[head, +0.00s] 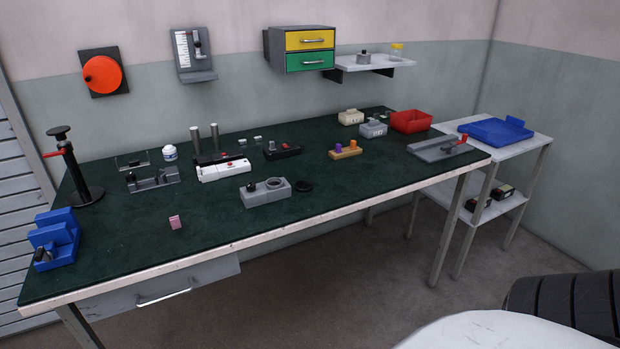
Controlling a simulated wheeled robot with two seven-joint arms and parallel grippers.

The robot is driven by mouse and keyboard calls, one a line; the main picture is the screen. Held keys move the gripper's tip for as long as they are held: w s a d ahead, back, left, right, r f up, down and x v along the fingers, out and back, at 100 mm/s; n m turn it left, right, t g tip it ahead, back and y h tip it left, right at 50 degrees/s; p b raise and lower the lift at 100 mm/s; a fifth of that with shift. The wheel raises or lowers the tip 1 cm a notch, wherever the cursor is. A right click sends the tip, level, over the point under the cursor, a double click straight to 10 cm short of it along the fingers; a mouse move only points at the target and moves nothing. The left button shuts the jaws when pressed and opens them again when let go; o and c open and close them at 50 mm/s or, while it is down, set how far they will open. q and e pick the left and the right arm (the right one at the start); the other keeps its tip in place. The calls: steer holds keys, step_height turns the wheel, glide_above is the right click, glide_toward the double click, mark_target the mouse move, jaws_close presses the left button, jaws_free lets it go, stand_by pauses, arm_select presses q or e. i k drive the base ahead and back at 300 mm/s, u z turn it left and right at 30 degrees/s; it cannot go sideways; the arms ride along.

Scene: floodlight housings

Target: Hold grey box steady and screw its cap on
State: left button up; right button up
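A grey box (262,195) sits on the green-topped workbench near its front middle. Its top has a round ring-shaped opening (275,183) on the right and a small round detail on the left. A black round cap (303,186) lies flat on the bench just right of the box, apart from the opening. I take this to be the box's cap. Neither of my grippers is in view.
A white device (223,171), a black box (282,151) and a wooden block with coloured pegs (345,149) stand behind. The bench top (330,190) right of the cap is clear.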

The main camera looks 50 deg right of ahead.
mark_target(271, 190)
steer(key=z, duration=0.55)
steer(key=i, duration=0.7)
steer(key=z, duration=0.35)
